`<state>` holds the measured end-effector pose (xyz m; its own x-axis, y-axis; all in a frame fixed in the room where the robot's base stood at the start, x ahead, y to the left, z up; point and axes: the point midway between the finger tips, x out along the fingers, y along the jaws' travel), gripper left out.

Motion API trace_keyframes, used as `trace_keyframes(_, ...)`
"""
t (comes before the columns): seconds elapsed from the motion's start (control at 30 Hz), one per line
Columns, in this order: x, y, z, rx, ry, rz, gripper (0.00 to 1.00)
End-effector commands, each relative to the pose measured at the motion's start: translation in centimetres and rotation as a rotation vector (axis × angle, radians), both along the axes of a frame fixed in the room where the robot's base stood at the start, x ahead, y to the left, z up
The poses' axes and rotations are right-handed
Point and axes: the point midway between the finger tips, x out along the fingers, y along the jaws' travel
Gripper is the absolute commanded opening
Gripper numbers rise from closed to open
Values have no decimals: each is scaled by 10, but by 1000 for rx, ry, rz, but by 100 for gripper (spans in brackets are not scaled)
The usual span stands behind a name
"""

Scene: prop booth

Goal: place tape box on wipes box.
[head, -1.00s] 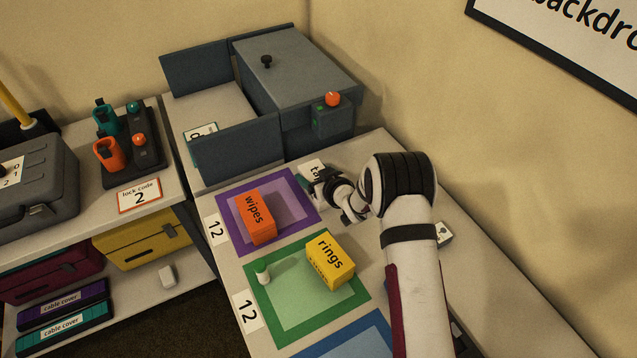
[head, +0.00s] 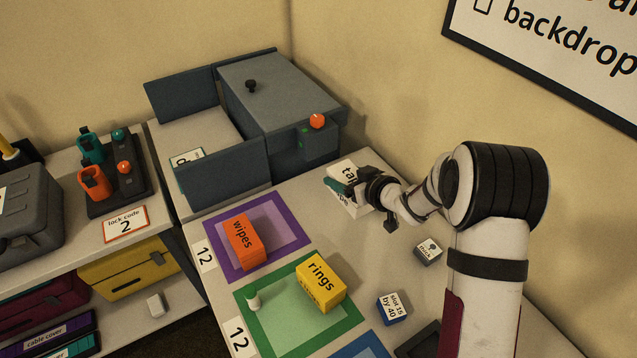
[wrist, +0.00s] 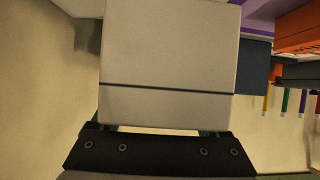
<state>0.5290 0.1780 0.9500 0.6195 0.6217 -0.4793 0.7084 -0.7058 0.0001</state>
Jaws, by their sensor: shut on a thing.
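The tape box (head: 341,171) is pale, with black lettering partly hidden by my gripper. My gripper (head: 356,188) is shut on it, at the back right of the table. In the wrist view the pale box (wrist: 168,50) fills the middle, right in front of my gripper (wrist: 160,132). I cannot tell how far it is above the table. The wipes box (head: 246,243) is orange and stands on the purple-bordered mat, left of and nearer than my gripper. Its top is clear.
A yellow rings box (head: 321,284) and a small pale peg (head: 253,299) stand on the green mat (head: 344,338). A grey-blue cabinet (head: 275,95) with an orange knob stands behind. A small blue box (head: 392,308) and a dark small box (head: 428,250) stand at right.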

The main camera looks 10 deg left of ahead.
Motion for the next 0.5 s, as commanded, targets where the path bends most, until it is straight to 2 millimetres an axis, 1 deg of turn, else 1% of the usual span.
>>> trace_keyframes(0.07,-4,3,8,2,-3,20,11)
trace_keyframes(0.17,-20,24,21,4,-6,85,11)
trace_keyframes(0.27,-44,55,38,4,-7,174,11)
trace_keyframes(0.3,-55,67,44,5,-6,211,11)
trace_keyframes(0.4,-83,94,60,3,-5,303,11)
trace_keyframes(0.5,-104,110,69,2,-3,366,11)
